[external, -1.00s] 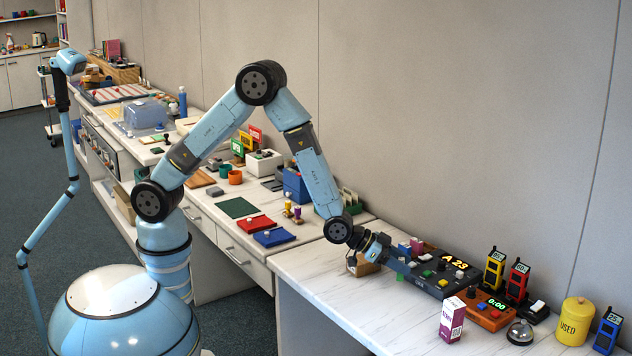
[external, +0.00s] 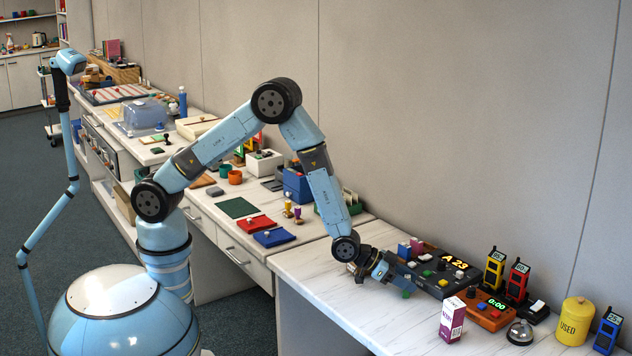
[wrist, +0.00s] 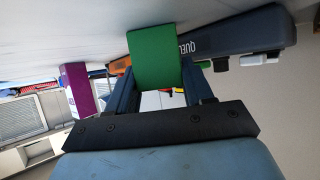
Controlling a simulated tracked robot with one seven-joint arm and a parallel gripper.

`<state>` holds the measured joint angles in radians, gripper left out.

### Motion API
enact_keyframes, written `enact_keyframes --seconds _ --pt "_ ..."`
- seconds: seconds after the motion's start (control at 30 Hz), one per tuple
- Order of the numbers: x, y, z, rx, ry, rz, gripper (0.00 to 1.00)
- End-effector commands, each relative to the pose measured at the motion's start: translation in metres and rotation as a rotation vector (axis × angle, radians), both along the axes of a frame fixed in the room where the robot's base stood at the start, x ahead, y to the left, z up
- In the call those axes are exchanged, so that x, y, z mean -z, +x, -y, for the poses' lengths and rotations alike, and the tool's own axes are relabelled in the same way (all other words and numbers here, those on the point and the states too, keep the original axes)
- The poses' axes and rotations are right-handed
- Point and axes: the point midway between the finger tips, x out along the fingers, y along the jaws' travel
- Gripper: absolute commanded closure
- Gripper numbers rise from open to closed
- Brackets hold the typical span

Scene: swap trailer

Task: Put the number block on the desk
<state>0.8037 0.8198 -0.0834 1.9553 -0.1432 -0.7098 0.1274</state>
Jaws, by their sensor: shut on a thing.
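My gripper (external: 400,286) is shut on a green block (external: 407,294), low over the white marbled desk (external: 345,304), at the left end of the dark console (external: 443,268). In the wrist view the green block (wrist: 155,55) sits between my two fingers (wrist: 158,85). I see no number on the face that shows, and its other faces are hidden. I cannot tell whether the block touches the desk.
A purple and white box (external: 452,319) stands right of my gripper; its purple side shows in the wrist view (wrist: 78,90). An orange timer (external: 487,312) and a bell (external: 520,332) are further right. The desk's front left is clear.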

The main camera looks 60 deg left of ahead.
Motion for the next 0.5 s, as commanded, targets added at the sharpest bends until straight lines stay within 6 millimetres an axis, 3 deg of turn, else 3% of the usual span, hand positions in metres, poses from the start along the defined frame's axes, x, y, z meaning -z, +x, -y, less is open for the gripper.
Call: enact_keyframes --seconds 0.3,0.5 --pt "0.0007 0.0 0.0 0.0 0.0 0.0 0.23" --pt "0.0003 0.0 -0.0001 0.0 0.0 0.0 0.23"
